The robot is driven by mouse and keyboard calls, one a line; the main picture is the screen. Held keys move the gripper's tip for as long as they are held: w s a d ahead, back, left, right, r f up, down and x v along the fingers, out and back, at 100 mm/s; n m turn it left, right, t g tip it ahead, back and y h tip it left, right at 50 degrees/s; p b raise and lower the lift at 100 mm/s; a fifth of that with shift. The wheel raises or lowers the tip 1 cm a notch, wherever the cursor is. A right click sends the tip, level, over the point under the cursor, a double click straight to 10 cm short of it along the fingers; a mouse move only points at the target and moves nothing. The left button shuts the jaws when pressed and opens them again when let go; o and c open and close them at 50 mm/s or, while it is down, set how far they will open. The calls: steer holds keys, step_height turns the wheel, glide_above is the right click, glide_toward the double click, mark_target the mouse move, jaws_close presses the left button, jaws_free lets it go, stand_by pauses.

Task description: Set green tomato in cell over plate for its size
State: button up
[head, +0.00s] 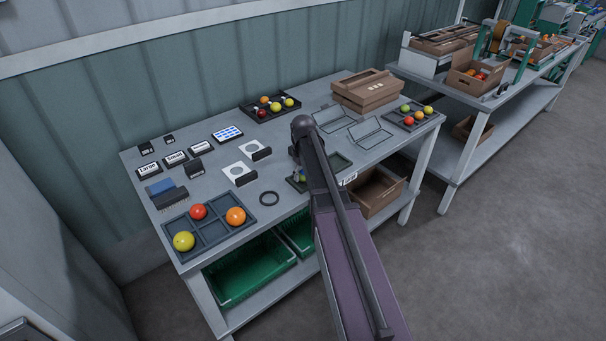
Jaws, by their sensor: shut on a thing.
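My gripper (299,174) is mostly hidden behind my own arm, low over a dark tray (341,163) near the table's front edge. A small yellow-green patch beside it appears to be the green tomato (301,178), held in the jaws; its size cannot be told. A white label plate (349,179) stands at that tray's front right; its text is too small to read surely. Two other plates, reading "Large" (148,172) and "Small" (175,158), lie at the left of the table.
A divided tray (211,236) at front left holds yellow, red and orange tomatoes. Other tomato trays stand at the back (257,116) and right (428,124).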

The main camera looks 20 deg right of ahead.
steer(key=shift+f, duration=0.25)
steer(key=o, duration=0.9)
steer(key=c, duration=0.3)
steer(key=shift+r, duration=0.1)
steer(key=shift+c, duration=0.2)
steer(key=shift+r+p, duration=3.35)
steer(key=shift+r, duration=0.1)
steer(key=shift+s+a, duration=0.1)
steer(key=s+a+m, duration=0.1)
steer(key=s+a, duration=0.5)
steer(key=s, duration=0.4)
steer(key=s+a+m, duration=0.2)
steer(key=s+a, duration=0.4)
steer(key=s, duration=0.4)
steer(key=shift+a+r+p, duration=0.3)
steer(key=shift+r+p, duration=0.15)
